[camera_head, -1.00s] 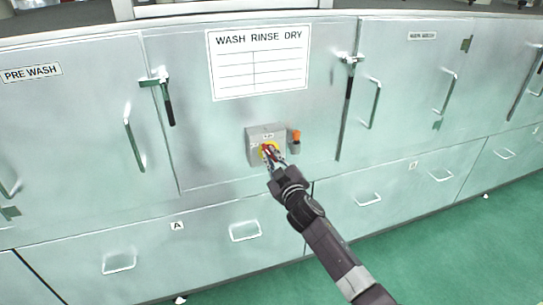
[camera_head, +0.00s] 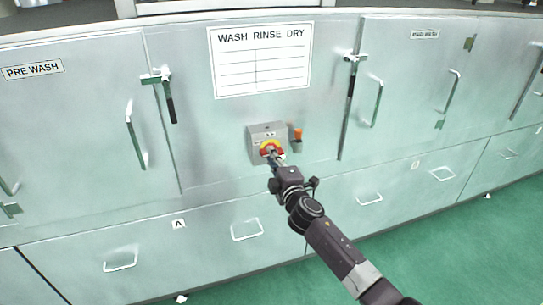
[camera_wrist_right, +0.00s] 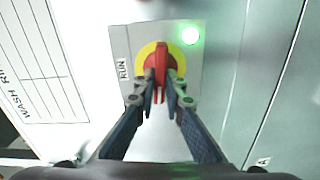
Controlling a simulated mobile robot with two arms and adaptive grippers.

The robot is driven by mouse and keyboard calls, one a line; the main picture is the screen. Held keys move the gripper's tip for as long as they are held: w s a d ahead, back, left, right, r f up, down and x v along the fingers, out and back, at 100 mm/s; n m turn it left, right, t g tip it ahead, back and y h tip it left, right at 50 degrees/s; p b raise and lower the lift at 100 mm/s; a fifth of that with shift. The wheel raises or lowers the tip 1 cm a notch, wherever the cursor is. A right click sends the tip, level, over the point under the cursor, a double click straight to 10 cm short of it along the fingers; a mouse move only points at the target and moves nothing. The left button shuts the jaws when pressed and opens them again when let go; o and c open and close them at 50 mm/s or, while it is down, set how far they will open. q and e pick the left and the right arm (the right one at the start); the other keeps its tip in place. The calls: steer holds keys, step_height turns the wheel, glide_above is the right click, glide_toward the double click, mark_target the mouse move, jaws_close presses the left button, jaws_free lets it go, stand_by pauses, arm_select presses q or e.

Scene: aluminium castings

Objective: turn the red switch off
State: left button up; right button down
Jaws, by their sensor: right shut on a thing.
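The red switch (camera_wrist_right: 161,62) is a red handle on a yellow round plate, mounted on a grey box (camera_head: 255,141) on the front of the metal cabinet. It also shows in the head view (camera_head: 270,147). My right gripper (camera_wrist_right: 163,90) is at the switch, its two fingers closed on either side of the red handle. In the head view my right gripper (camera_head: 276,158) partly covers the lower part of the switch. The word RUN stands beside the yellow plate in the wrist view. My left gripper is not in view.
A green lamp (camera_wrist_right: 190,36) glows on the box in the wrist view. An orange-topped holder (camera_head: 297,138) is fixed just right of the box. A WASH RINSE DRY sign (camera_head: 260,60) is above. Door handles (camera_head: 136,135) stick out on both sides. Green floor (camera_head: 440,240) is clear at right.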

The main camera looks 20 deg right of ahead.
steer(key=shift+f+n, duration=0.1)
steer(key=shift+n, duration=0.5)
steer(key=c, duration=2)
jaws_free()
steer(key=shift+s, duration=0.1)
steer(key=s, duration=1.1)
steer(key=shift+s+d, duration=0.2)
steer(key=shift+s, duration=0.2)
